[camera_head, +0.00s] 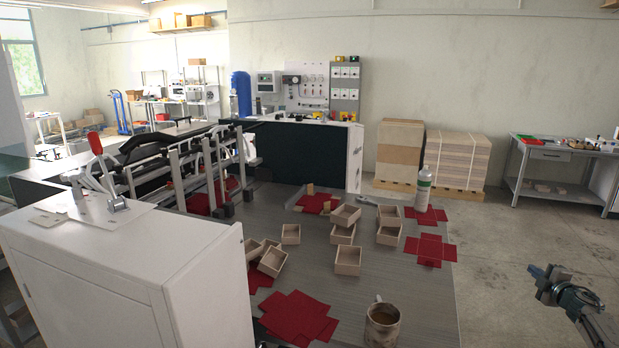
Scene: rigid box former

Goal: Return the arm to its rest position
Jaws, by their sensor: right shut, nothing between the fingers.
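My right gripper (549,273) is at the lower right of the head view, over the bare floor to the right of the grey work surface. Its fingers are shut and hold nothing. It is well apart from the boxes and the mug. My left gripper is not in view.
On the grey surface (420,320) lie several open beige boxes (347,261), red cross-shaped blanks (298,318), a mug (383,326) and a white bottle (424,188). A white cabinet (120,280) with a red-knobbed lever stands at left. Floor at right is clear up to a workbench (560,190).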

